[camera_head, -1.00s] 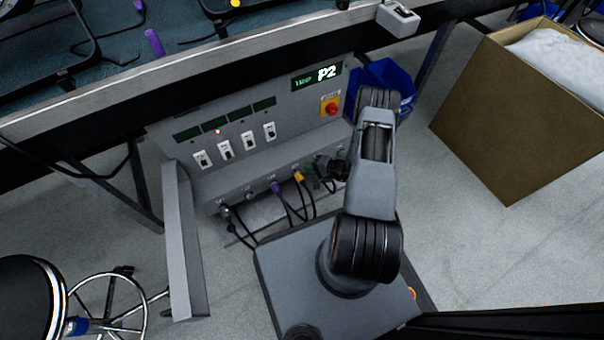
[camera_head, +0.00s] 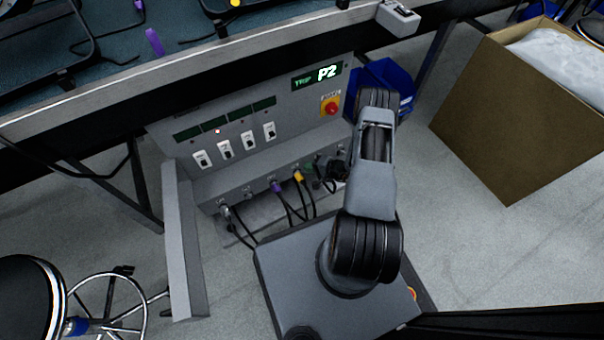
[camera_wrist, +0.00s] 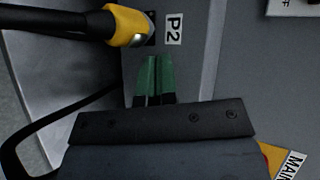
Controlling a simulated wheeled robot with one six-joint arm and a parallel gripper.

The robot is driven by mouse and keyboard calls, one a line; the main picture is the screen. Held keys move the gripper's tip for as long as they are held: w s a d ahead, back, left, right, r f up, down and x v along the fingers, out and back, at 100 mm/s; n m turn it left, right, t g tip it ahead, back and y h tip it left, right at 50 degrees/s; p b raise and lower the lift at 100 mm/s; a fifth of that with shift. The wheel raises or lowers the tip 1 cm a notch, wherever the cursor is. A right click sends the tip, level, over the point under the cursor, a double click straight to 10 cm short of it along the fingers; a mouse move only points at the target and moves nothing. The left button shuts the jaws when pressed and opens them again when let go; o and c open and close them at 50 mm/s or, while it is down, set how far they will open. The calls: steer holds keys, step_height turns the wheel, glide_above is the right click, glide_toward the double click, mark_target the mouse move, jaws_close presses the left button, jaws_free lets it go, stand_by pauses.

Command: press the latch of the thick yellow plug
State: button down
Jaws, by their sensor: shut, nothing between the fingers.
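The yellow plug (camera_head: 298,176) sits on the sloping lower panel of the grey power box, with a black cable. In the wrist view the yellow plug (camera_wrist: 129,24) is at the top left, beside the P2 label (camera_wrist: 173,29). A pale grey piece shows on its front end; I cannot tell whether this is the latch. My gripper (camera_wrist: 155,72) has green fingertips, shut together and empty, below and slightly right of the plug, apart from it in the picture. In the head view my gripper (camera_head: 317,172) is just right of the plug, partly hidden by my arm.
A purple plug (camera_head: 277,187) and a grey plug (camera_head: 225,211) are to the left on the same panel. Switches (camera_head: 247,140) and a red button (camera_head: 332,107) are above. The display (camera_head: 316,77) reads P2. A cardboard box (camera_head: 510,120) stands right.

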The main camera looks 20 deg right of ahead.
steer(key=shift+a+f, duration=0.25)
steer(key=shift+a+f+b, duration=0.25)
steer(key=shift+b, duration=0.15)
stand_by(0.6)
stand_by(0.4)
steer(key=shift+d+r, duration=0.55)
steer(key=shift+w+d+r+p, duration=0.2)
steer(key=shift+d+r+p, duration=0.7)
steer(key=shift+d+r, duration=0.9)
